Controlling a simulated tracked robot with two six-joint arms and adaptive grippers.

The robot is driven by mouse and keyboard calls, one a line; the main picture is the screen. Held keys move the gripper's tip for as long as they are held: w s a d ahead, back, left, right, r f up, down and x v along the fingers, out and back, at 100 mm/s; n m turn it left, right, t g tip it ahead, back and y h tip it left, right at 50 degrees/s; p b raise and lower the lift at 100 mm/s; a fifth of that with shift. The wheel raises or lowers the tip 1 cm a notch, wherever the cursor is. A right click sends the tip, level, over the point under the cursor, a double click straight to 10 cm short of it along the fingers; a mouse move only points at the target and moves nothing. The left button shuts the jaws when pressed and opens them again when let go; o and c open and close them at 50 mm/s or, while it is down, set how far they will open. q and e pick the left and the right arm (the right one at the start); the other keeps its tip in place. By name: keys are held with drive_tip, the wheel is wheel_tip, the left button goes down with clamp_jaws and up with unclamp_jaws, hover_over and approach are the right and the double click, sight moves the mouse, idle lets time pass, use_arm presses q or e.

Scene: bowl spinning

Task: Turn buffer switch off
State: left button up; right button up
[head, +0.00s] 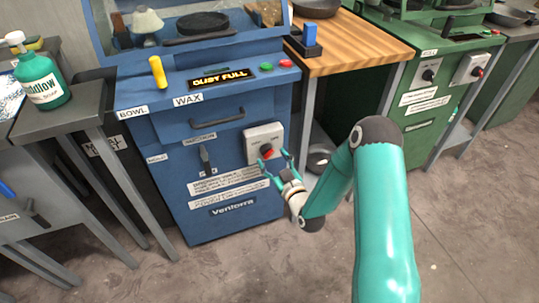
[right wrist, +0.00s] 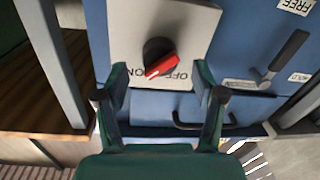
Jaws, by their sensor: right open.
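A rotary switch (head: 252,140) sits on a light grey plate on the front of the blue machine (head: 172,180). In the right wrist view, its black round knob with a red pointer bar (right wrist: 161,62) lies beyond the fingertips; the bar slants lower left, towards the ON side. The OFF label (right wrist: 178,75) is to its right. My right gripper (head: 275,168) is open and close in front of the switch, its fingers (right wrist: 157,85) spread to both sides with nothing between them. Contact with the knob is not visible. My left gripper is out of view.
The blue machine has a drawer handle (head: 218,119) and a black lever (head: 206,160) left of the switch. A green machine (head: 427,115) with other switches stands at right beyond a wooden table (head: 350,47). A grey table with a green soap bottle (head: 41,78) is at left.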

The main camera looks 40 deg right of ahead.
sight(268, 152)
drive_tip(key=shift+w+d, duration=0.2)
drive_tip(key=shift+w, duration=1.1)
drive_tip(key=c, duration=1.1)
